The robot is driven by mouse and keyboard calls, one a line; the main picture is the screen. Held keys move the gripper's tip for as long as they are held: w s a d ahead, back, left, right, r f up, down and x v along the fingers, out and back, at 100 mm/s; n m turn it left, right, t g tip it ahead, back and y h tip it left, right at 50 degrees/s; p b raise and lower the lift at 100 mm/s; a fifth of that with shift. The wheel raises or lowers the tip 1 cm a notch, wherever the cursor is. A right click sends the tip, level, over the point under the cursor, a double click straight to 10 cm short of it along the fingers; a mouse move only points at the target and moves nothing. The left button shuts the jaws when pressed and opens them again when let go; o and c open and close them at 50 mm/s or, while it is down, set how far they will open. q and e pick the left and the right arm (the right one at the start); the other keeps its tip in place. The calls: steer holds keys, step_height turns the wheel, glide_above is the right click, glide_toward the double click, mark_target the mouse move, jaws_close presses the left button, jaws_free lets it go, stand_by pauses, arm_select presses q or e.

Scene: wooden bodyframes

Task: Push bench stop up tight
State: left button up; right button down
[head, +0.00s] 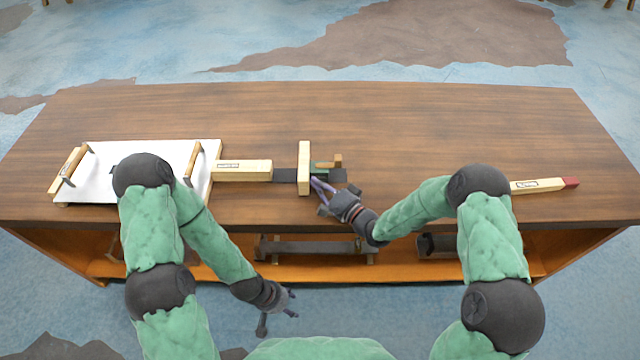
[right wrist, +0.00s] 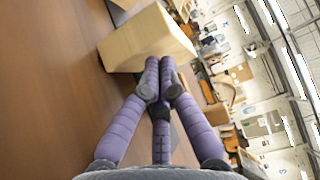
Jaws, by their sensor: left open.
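A pale wooden block (head: 304,168), likely the bench stop, sits crosswise on a dark strip (head: 284,175) in mid-bench. A labelled pale bar (head: 243,170) lies to its left, with a stretch of dark strip between them. My right gripper (head: 320,186) is at the block's right side, its purple fingers drawn together. In the right wrist view, the fingertips (right wrist: 161,72) meet at the block (right wrist: 148,40) with nothing seen between them; whether they touch it is unclear. My left gripper (head: 286,302) is open and empty, low in front of the bench.
A white board (head: 100,190) with wooden handles lies at the bench's left, against the bar. A red-tipped wooden bar (head: 545,185) lies at right. A small green and wood part (head: 330,163) is behind my right fingers. The bench's back (head: 400,110) is clear.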

steer(key=a, duration=0.9)
steer(key=shift+a+b, duration=0.25)
steer(key=shift+b, duration=0.1)
arm_select(q)
steer(key=shift+d+f, duration=0.1)
steer(key=shift+f, duration=0.2)
arm_select(e)
steer(key=shift+s+a, duration=0.1)
arm_select(q)
steer(key=shift+d+f, duration=0.1)
